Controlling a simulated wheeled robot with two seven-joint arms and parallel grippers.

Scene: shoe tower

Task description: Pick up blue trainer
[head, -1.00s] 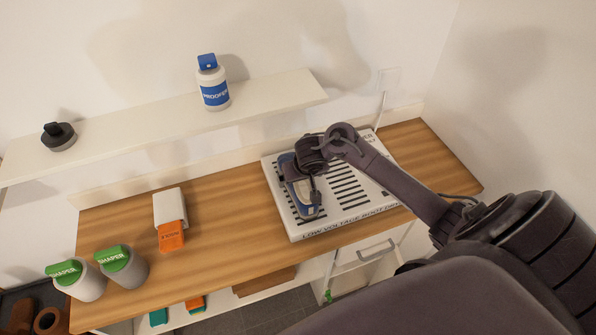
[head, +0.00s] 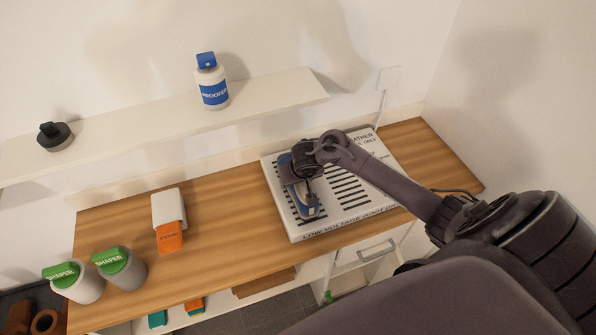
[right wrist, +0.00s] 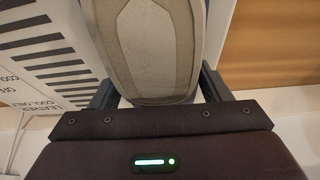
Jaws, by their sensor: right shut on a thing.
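The blue trainer (head: 306,204) is on the left part of the white slatted boot dryer (head: 372,200), partly hidden by my right gripper and wrist. My right gripper (head: 303,182) comes down over the trainer from above. In the right wrist view the gripper (right wrist: 155,92) has its two fingers on either side of the shoe, shut on it. The shoe's pale grey and beige surface (right wrist: 155,45) fills the space between the fingers. I cannot tell whether the shoe still touches the dryer. My left gripper is not in view.
The dryer sits on a wooden worktop (head: 225,235) against the wall. An orange and white box (head: 168,222) and two green-capped shaper bottles (head: 120,268) stand to the left. A white shelf (head: 140,122) above holds a blue-capped proofer bottle (head: 212,85) and a dark-lidded jar (head: 55,136).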

